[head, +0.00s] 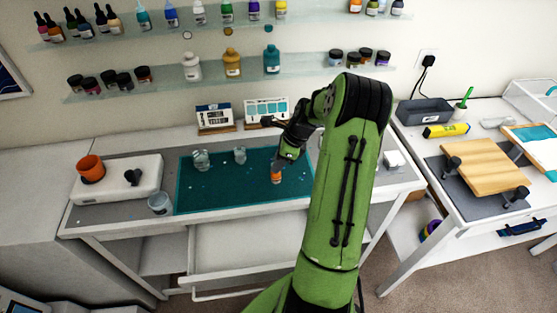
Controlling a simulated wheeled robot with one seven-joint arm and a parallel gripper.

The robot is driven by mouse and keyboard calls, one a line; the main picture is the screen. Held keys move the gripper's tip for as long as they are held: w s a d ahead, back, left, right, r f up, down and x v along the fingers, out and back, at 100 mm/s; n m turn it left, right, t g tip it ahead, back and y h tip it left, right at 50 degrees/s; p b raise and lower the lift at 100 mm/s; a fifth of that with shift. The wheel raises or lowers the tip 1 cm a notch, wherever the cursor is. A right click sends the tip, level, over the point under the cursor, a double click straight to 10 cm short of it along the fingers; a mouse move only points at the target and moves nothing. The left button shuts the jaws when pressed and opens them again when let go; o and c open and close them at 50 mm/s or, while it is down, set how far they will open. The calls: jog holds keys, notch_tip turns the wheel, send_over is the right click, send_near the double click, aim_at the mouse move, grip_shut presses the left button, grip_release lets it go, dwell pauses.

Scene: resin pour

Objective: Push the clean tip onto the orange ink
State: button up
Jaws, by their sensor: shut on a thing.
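The orange ink (277,176) is a small bottle with an orange band, standing on the teal mat (225,194) toward its right side. My gripper (279,163) reaches down from the upper right, directly over the orange ink. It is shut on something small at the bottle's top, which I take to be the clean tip. The tip is mostly hidden by the fingers and too small to make out. I cannot tell whether it touches the bottle or how far on it sits.
Clear cups (201,160) stand at the mat's back, and another cup (158,203) stands off its left edge. A white device with an orange cup (91,168) is at far left. Two cards (214,117) stand behind. The mat's front is mostly clear. Glass shelves (150,89) hang above.

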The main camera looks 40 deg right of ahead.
dwell(0.3)
jog(key=o, duration=1.6)
jog(key=shift+c, duration=0.2)
jog(key=shift+r, duration=0.1)
notch_tip(320, 180, up, 7)
jog(key=p, duration=0.7)
jog(key=shift+c, duration=0.3)
grip_shut()
